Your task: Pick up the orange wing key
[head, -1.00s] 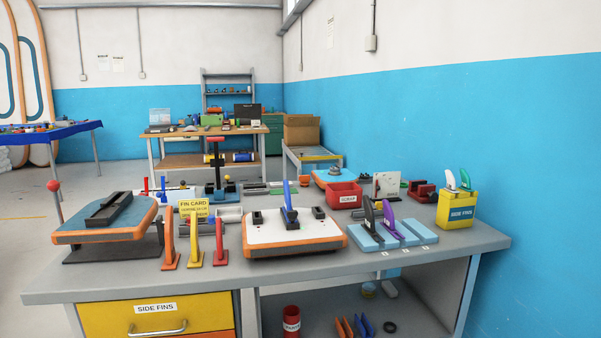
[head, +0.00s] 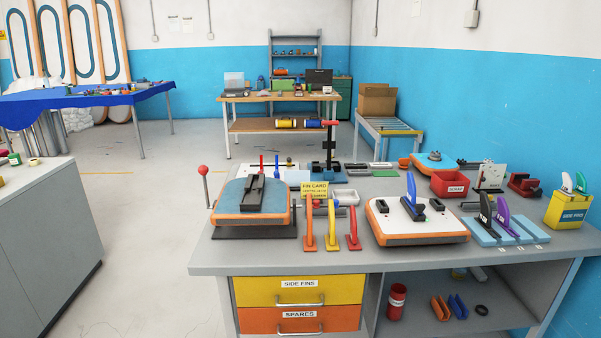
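I cannot make out an orange wing key for certain in the head view. Upright orange (head: 309,226), yellow (head: 332,226) and red (head: 353,229) fin-shaped pieces stand at the front of the near grey bench (head: 300,259). Small items on the blue-covered table (head: 90,101) and on the wooden-topped bench (head: 280,97) at the back are too small to identify. Neither of my grippers is in view.
The near bench also carries board pieces (head: 252,216), (head: 416,237), a red bin (head: 450,184) and a yellow side-fins box (head: 567,209). A grey cabinet (head: 45,225) stands at left. Open floor (head: 145,230) lies between it and the bench.

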